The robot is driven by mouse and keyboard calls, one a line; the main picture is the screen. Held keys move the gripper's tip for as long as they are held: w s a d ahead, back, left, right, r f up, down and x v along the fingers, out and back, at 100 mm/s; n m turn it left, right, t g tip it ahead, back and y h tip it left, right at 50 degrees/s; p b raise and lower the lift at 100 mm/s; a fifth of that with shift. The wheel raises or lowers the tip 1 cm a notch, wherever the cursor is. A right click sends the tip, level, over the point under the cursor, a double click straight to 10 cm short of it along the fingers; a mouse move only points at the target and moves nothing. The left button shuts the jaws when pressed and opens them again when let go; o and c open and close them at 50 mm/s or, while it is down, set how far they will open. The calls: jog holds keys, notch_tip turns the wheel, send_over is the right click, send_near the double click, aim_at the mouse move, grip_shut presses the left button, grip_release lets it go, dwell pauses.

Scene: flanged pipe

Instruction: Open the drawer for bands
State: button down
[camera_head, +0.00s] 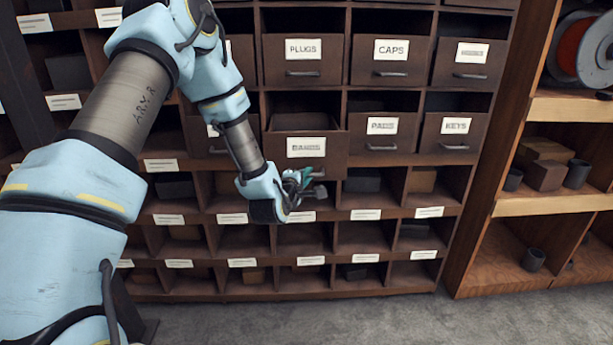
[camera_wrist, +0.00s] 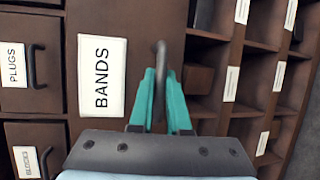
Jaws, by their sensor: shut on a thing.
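The bands drawer (camera_head: 335,150) is in the middle of the cabinet in the head view. It stands out from its neighbours, and its open top shows a dark inside. Its white label reads BANDS in the wrist view (camera_wrist: 102,75). My gripper (camera_head: 305,178) is at the lower front of this drawer. In the wrist view its teal fingers (camera_wrist: 161,75) are closed around the dark handle (camera_wrist: 160,48). The fingers hide part of the handle, and the drawer's contents cannot be made out.
Closed drawers for plugs (camera_head: 302,62), caps (camera_head: 391,65), pads (camera_head: 382,135) and keys (camera_head: 455,135) surround it. Open cubbies with dark blocks lie below. A wooden shelf (camera_head: 550,208) with cups and a spool stands at right. Grey floor (camera_head: 400,318) is clear in front.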

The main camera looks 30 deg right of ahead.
jog(key=shift+s+a, duration=0.3)
jog(key=shift+s, duration=0.3)
jog(key=shift+s+a, duration=0.3)
jog(key=shift+s, duration=0.3)
jog(key=c, duration=1.2)
grip_release()
jog(key=shift+o, duration=0.2)
jog(key=b+v, duration=0.2)
jog(key=v, duration=0.8)
jog(key=shift+s+a+b, duration=0.25)
jog(key=shift+b, duration=0.05)
jog(key=shift+w+r, duration=0.1)
jog(key=shift+r, duration=0.05)
